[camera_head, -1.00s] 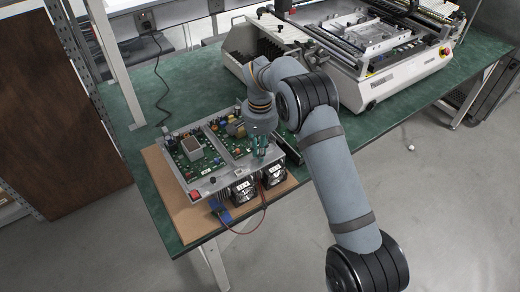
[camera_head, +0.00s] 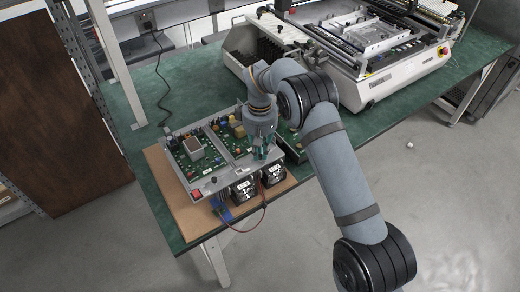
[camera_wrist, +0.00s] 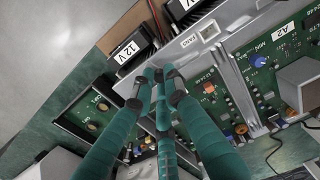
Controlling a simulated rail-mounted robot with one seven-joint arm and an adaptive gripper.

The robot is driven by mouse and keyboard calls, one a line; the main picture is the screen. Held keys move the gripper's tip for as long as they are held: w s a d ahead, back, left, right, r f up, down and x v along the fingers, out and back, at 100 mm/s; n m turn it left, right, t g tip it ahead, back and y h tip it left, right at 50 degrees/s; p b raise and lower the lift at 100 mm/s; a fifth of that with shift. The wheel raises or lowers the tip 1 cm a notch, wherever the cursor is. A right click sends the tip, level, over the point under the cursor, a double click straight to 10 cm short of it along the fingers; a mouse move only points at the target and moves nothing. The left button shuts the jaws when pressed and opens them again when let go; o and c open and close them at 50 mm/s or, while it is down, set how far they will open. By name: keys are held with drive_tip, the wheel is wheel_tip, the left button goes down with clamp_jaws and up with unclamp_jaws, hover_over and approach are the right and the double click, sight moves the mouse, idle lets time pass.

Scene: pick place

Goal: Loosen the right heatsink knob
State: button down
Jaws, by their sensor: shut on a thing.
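The electronics unit with its grey metal frame (camera_head: 205,184) stands at the near end of the green bench; its silver plate (camera_wrist: 203,48) also shows in the wrist view. My gripper (camera_head: 260,156) points down at the right part of the unit's front strip, above the fans. In the wrist view its teal fingers (camera_wrist: 158,84) have their dark tips drawn together beside the silver plate. They are closed around the right heatsink knob, which the tips hide almost wholly. A small dark knob (camera_head: 213,180) shows on the left part of the same strip.
Two black fans labelled 12 V (camera_head: 244,188) sit at the unit's front, with a red wire looping below. Green circuit boards (camera_head: 193,152) with raised parts lie close behind the gripper. A large white machine (camera_head: 365,85) stands at the back right.

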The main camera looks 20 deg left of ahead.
sight(260, 156)
drive_tip(key=n+p, duration=0.1)
drive_tip(key=n, duration=0.6)
drive_tip(key=shift+p, duration=0.4)
drive_tip(key=n+p, duration=0.1)
drive_tip(key=n, duration=0.5)
drive_tip(key=shift+n, duration=0.4)
drive_tip(key=shift+s, duration=0.1)
drive_tip(key=c, duration=1.7)
unclamp_jaws()
drive_tip(key=shift+c, duration=0.2)
wheel_tip(260, 156, up, 12)
